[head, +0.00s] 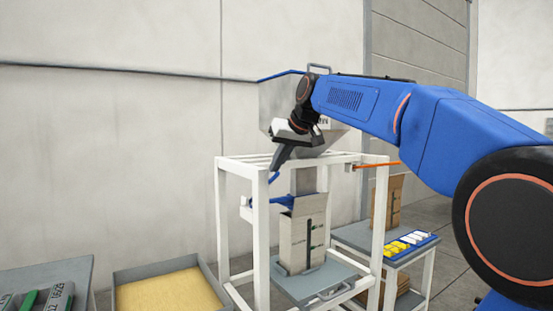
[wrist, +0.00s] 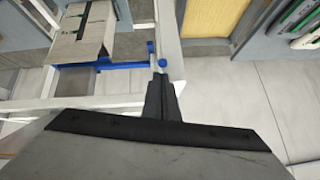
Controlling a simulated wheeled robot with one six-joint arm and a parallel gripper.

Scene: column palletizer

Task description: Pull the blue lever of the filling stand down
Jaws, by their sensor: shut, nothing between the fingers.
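The filling stand (head: 263,235) is a white frame with a grey hopper above and a spout in the middle. In the wrist view the lever (wrist: 162,62) ends in a round blue knob right at the tips of my gripper (wrist: 160,82). My gripper is shut with nothing in it and points down. I cannot tell whether the fingertips touch the knob. They partly hide the lever.
An open cardboard box (head: 302,240) stands under the spout on a grey platform (head: 312,283), beside a blue bar (head: 270,202). A side table (head: 365,240) at right holds yellow and white pieces. A tray with a tan bottom (head: 160,292) stands at lower left. White frame posts surround the box.

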